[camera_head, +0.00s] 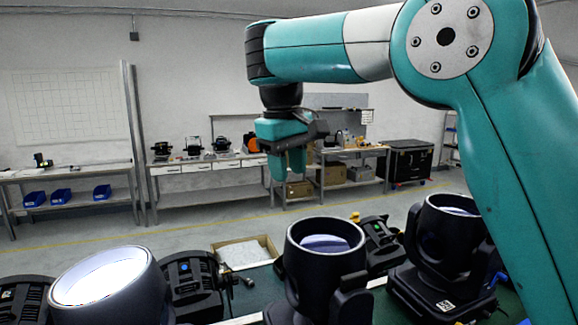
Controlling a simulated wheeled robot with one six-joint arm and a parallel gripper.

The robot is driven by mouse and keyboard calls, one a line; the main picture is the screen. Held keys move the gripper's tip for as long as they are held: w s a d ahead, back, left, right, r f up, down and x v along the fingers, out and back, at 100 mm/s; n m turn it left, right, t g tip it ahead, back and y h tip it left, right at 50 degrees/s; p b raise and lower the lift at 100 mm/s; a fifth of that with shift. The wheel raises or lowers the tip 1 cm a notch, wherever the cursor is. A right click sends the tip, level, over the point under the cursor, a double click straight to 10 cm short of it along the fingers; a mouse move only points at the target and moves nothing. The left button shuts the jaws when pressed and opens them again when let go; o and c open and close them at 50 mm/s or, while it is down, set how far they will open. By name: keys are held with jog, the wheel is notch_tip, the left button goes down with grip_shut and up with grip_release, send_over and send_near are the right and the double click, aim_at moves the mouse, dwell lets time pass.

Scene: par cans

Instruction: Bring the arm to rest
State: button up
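My teal arm reaches in from the right and bends over to the left. My gripper (289,172) hangs from its end and points down, high above the near work surface. Its teal fingers show with only a narrow dark line between them, so I cannot tell whether they are open or shut. Nothing shows below the fingertips as held. A black par can (325,262) stands below and nearer to me, apart from the gripper.
More par cans stand near: one with a bright lens at the left (103,282), one at the right (442,250) partly behind my arm. A shallow box (243,252) lies between them. Benches (200,166) line the far wall. The floor between is clear.

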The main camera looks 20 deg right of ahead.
dwell(0.4)
jog(key=s+d+f+n+b, duration=0.1)
jog(key=s+f+b, duration=0.4)
jog(key=f, duration=0.2)
jog(key=s+f+n+b, duration=0.1)
jog(key=s+f+b, duration=0.4)
jog(key=f, duration=0.3)
jog(key=s+a+f+y+b, duration=0.2)
jog(key=s+f, duration=0.4)
jog(key=s, duration=0.3)
jog(key=s+a+f+y+b, duration=0.3)
jog(key=s+f, duration=0.3)
jog(key=s, duration=0.3)
jog(key=shift+s+f+n+g+b, duration=0.15)
jog(key=shift+f+n+g+b, duration=0.15)
jog(key=shift+f+b, duration=0.1)
jog(key=shift+a, duration=0.1)
